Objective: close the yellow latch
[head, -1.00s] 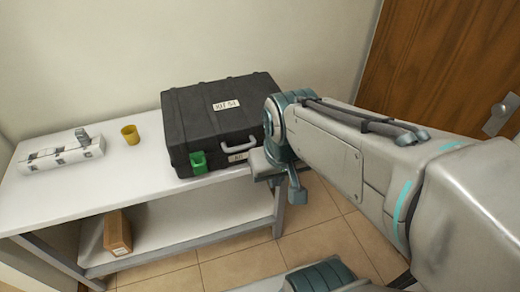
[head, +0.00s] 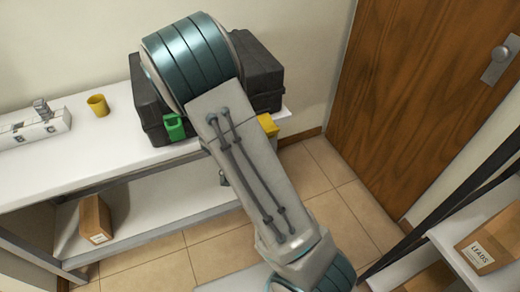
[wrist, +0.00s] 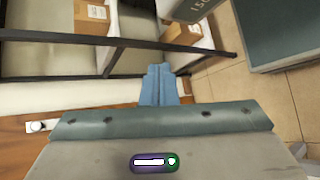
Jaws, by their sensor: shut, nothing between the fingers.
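The black case (head: 262,68) stands on the white bench, its middle covered by my arm in the head view. The yellow latch (head: 268,124) shows at the front right of the case, just right of my forearm, and seems to stick outward. The green latch (head: 173,126) is at the front left of the case. My gripper (wrist: 160,72) shows in the wrist view with its blue fingers together and nothing between them. It faces shelving and floor, and no latch shows there. In the head view my arm hides the gripper, so its distance to the yellow latch cannot be told.
A yellow cup (head: 97,105) and a white rack (head: 35,128) are on the bench (head: 95,157) at left. A cardboard box (head: 96,219) is on its lower shelf. A wooden door (head: 425,95) and shelving with boxes (head: 488,247) are at right. Tiled floor between is clear.

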